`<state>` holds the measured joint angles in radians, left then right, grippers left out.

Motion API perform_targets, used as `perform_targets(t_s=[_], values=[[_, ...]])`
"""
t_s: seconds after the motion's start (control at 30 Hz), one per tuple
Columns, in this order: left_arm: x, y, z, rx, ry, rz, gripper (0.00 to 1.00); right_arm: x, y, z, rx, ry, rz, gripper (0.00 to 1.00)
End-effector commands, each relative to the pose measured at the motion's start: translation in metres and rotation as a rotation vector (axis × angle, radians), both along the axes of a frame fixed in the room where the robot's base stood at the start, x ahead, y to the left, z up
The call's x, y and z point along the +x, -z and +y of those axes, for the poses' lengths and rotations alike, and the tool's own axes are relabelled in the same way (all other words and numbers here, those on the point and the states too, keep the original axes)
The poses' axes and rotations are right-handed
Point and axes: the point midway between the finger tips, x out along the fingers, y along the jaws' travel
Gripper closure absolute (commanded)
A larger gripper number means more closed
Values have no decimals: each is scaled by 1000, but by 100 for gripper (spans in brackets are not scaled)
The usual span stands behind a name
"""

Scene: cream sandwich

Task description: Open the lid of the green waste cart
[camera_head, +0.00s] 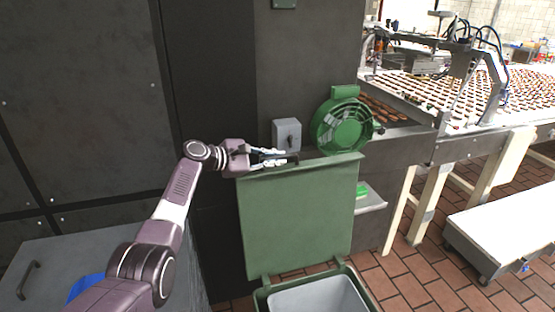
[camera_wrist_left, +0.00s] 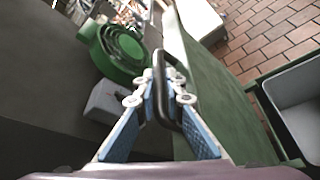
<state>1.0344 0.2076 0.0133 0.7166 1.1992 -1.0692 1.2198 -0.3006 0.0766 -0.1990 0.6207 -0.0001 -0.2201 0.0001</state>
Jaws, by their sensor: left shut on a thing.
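The green waste cart (camera_head: 262,296) stands at the bottom middle of the head view, its grey inside showing. Its green lid (camera_head: 298,215) stands upright, raised at the back of the cart. My left gripper (camera_head: 290,158) is at the lid's top edge. In the left wrist view my left gripper (camera_wrist_left: 158,95) is shut on the lid's dark handle (camera_wrist_left: 168,80), and the lid (camera_wrist_left: 215,90) runs off to the right. The open cart (camera_wrist_left: 295,110) shows at the right edge there. My right gripper is not in view.
A conveyor with rows of biscuits (camera_head: 455,95) stands at the right. A grey box with a handle (camera_head: 50,265) is at the lower left. Tiled floor (camera_head: 410,275) lies clear right of the cart.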

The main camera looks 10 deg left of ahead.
Motion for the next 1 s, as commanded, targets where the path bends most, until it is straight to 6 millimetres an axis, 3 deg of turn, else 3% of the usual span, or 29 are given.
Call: perform_targets(t_s=[0.13, 0.43, 0.47, 0.53, 1.0], values=[[-2, 3, -2, 4, 8, 3, 100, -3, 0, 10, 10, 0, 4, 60], [-2, 3, -1, 6, 8, 2, 100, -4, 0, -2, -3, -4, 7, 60], [-2, 3, -1, 6, 8, 2, 88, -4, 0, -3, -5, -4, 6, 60], [-1, 3, -1, 6, 6, 3, 83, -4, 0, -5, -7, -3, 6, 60], [-9, -1, 10, 4, 1, 1, 83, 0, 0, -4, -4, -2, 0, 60]])
